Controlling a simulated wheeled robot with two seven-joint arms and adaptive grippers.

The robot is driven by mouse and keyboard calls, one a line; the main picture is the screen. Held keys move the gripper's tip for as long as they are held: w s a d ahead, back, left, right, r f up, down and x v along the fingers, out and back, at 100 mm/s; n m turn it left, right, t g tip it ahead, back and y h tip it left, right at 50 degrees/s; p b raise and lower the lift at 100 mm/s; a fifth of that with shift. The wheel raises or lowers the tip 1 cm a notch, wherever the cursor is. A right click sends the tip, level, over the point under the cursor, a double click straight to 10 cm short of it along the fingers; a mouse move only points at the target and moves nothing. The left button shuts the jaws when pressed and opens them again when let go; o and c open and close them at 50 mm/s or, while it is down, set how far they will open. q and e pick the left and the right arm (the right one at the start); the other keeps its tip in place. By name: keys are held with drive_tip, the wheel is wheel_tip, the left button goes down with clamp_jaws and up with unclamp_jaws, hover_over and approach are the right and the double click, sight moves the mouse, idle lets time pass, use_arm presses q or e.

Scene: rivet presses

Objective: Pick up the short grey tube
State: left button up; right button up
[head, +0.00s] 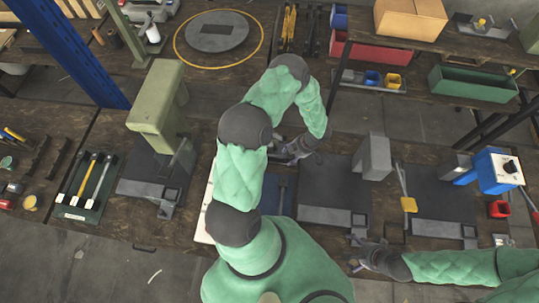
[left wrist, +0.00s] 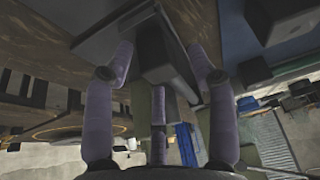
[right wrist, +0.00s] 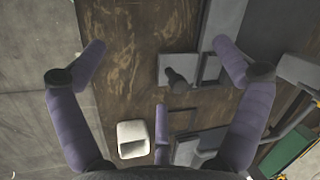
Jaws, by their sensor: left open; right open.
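I cannot pick out the short grey tube with certainty. In the right wrist view a short dark grey cylinder (right wrist: 177,80) stands on a grey plate at the wooden table, between the spread fingers of my right gripper (right wrist: 160,60). Whether it is the tube or a press part I cannot tell. My right gripper (head: 366,252) is open and empty near the table's front edge. My left gripper (head: 288,150) is open beside the middle press. In the left wrist view a dark grey block lies ahead of and between the fingers of my left gripper (left wrist: 160,62), with no visible grip.
A green press (head: 158,100) stands left, a grey press (head: 374,157) in the middle and a blue-headed press (head: 492,170) right. A tool tray (head: 78,212) lies at the left. A pale rounded block (right wrist: 132,138) shows in the right wrist view. A yellow-handled lever (head: 408,204) rises between presses.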

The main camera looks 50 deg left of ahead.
use_arm(q)
clamp_jaws()
